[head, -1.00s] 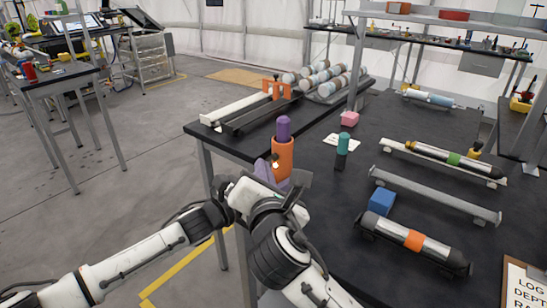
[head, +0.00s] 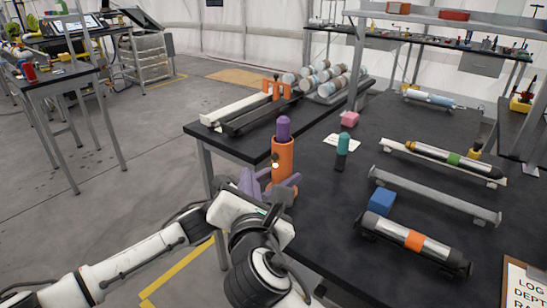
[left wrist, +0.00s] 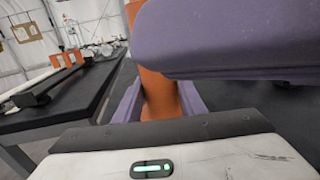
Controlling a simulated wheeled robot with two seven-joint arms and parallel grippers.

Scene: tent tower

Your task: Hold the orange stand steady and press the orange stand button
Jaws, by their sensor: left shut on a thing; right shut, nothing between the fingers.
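The orange stand (head: 283,158) is an upright cylinder near the table's left edge, with a purple cylinder (head: 284,128) in its top. Its small round button (head: 275,165) faces me and looks bright white. My left gripper (head: 284,189) is shut around the stand's lower part. The left wrist view shows the orange stand (left wrist: 160,95) between its purple fingers.
A blue block (head: 382,200) and several metal tubes lie further right on the dark table (head: 320,205).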

